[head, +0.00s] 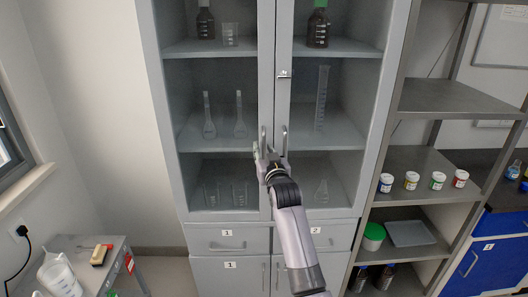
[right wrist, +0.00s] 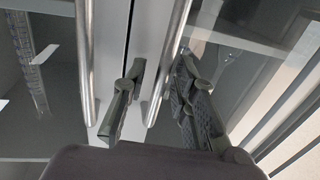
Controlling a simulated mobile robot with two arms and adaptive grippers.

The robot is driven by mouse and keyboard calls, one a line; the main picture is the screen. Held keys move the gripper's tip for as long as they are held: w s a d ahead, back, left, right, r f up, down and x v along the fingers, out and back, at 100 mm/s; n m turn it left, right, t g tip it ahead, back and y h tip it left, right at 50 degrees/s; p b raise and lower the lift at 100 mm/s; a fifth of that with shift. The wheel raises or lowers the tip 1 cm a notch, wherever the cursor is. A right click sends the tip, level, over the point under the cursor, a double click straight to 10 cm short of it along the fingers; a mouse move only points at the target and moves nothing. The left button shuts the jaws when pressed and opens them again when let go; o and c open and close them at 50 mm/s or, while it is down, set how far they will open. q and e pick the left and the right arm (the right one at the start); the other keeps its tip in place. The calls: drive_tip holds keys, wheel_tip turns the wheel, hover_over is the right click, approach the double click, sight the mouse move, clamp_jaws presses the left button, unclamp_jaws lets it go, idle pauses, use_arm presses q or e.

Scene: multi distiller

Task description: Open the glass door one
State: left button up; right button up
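The grey cabinet has two glass doors side by side, both shut. The left glass door (head: 222,165) is above the drawer labelled 1, and the right glass door (head: 340,160) is above the drawer labelled 2. The left door's handle (head: 263,137) and the right door's handle (head: 285,138) are upright bars near the middle seam. My right gripper (head: 264,156) is at the left handle's lower part. In the right wrist view, my right gripper (right wrist: 162,66) is open, with the left door's handle (right wrist: 172,50) between its fingers; the right door's handle (right wrist: 86,60) is outside them. My left gripper is out of view.
Glassware and bottles stand on shelves behind the doors. Drawers (head: 228,240) are below. A metal rack (head: 445,100) with several small jars is at right. A small table (head: 95,260) with a jug (head: 60,277) is at lower left. The floor between table and cabinet is clear.

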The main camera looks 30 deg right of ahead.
clamp_jaws()
idle(0.6)
